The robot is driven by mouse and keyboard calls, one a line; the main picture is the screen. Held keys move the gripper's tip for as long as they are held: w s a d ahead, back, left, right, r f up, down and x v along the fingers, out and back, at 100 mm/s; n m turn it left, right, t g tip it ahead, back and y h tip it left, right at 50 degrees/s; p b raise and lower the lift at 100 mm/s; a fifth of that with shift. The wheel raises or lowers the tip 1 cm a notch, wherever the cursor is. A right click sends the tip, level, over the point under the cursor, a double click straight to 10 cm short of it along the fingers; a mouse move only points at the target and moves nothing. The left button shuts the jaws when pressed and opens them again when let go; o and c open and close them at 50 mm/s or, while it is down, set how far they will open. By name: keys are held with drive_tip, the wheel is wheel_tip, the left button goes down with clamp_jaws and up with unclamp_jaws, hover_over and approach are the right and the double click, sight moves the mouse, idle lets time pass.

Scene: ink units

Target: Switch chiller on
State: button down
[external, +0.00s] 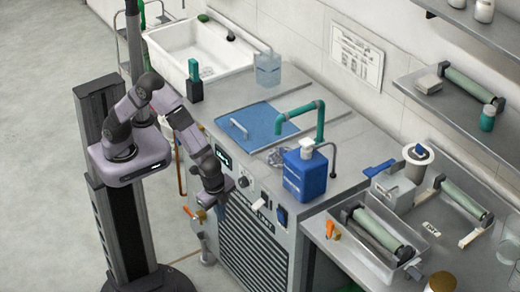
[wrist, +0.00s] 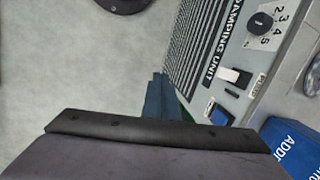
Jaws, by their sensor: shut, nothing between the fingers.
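The grey cabinet (external: 262,247), lettered "DAMPING UNIT" in the wrist view (wrist: 218,42), has a louvred front. Its upper control strip carries a display (external: 223,158), a black knob (external: 243,182), a white rocker switch (external: 262,202) and a blue switch (external: 282,216). In the wrist view the numbered knob (wrist: 260,22), white rocker (wrist: 236,75) and blue switch (wrist: 221,115) show right of my fingers. My gripper (external: 221,213) is shut and empty, pointing down in front of the cabinet, left of the switches. I cannot tell whether it touches the front.
A blue additive bottle (external: 305,172) stands on the cabinet's right front corner; it also shows in the wrist view (wrist: 290,147). A green pipe (external: 319,120) arches over the blue lid (external: 258,127). Orange-handled valves (external: 195,214) sit at the left. Floor in front is clear.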

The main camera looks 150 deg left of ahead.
sight(281, 216)
drive_tip(key=w+a+r+m+t+y, duration=0.1)
drive_tip(key=w+a+r+y, duration=0.1)
drive_tip(key=w+a+r, duration=0.4)
drive_tip(key=shift+w+a+r+m+y, duration=0.3)
drive_tip(key=shift+w+a+y, duration=0.1)
drive_tip(key=shift+w+a, duration=0.45)
drive_tip(key=shift+s+a, duration=0.1)
drive_tip(key=a+f+p, duration=0.4)
drive_tip(key=a+f, duration=0.4)
drive_tip(key=shift+f, duration=0.25)
